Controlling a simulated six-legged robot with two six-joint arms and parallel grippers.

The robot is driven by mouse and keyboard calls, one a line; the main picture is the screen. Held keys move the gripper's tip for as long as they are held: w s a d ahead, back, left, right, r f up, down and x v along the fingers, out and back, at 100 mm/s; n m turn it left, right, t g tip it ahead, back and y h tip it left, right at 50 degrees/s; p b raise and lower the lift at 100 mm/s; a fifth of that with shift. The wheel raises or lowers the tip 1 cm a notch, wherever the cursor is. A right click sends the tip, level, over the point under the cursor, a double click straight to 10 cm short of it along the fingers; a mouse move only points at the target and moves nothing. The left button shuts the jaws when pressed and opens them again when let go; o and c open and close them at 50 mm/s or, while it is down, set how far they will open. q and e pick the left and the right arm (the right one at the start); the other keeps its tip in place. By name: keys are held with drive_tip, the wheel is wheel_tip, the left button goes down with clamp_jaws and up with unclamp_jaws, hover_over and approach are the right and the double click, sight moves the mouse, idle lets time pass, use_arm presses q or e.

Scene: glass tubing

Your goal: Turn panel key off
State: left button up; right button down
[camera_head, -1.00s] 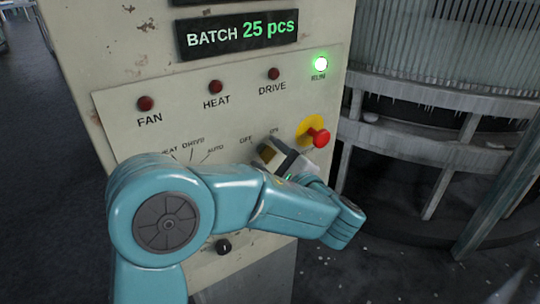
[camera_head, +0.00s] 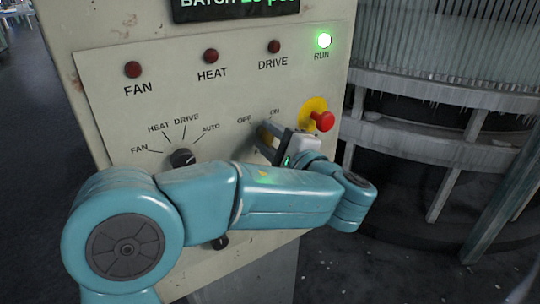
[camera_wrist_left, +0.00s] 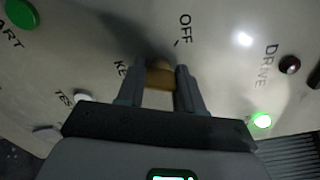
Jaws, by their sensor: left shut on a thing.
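The panel key (camera_wrist_left: 160,78) is a small brass-coloured piece in the left wrist view, between the two dark fingers of my left gripper (camera_wrist_left: 160,88). The fingers are shut on it, close to the panel face. In the head view my left gripper (camera_head: 268,141) is at the panel, just below the OFF and ON labels. The key's base and exact angle are hidden by the gripper. The OFF label (camera_wrist_left: 185,29) shows just beyond the fingertips in the left wrist view. My right gripper is not in view.
A red push-button (camera_head: 323,121) on a yellow plate is close right of the gripper. A black selector knob (camera_head: 182,158) is to its left. The RUN lamp (camera_head: 324,40) glows green; the FAN lamp (camera_head: 133,69), HEAT and DRIVE lamps are dark red.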

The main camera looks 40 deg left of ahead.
use_arm(q)
drive_tip(key=n+b, duration=0.6)
drive_tip(key=b, duration=0.1)
drive_tip(key=n+b, duration=0.3)
drive_tip(key=b, duration=0.1)
drive_tip(key=shift+f, duration=0.35)
drive_tip(key=n+b, duration=0.3)
drive_tip(key=shift+r, duration=0.15)
drive_tip(key=shift+r+n+b, duration=0.15)
drive_tip(key=shift+n+b, duration=0.4)
drive_tip(key=shift+n, duration=0.15)
drive_tip(key=o, duration=1)
drive_tip(key=shift+o, duration=0.2)
drive_tip(key=b+v, duration=0.2)
drive_tip(key=v, duration=1.4)
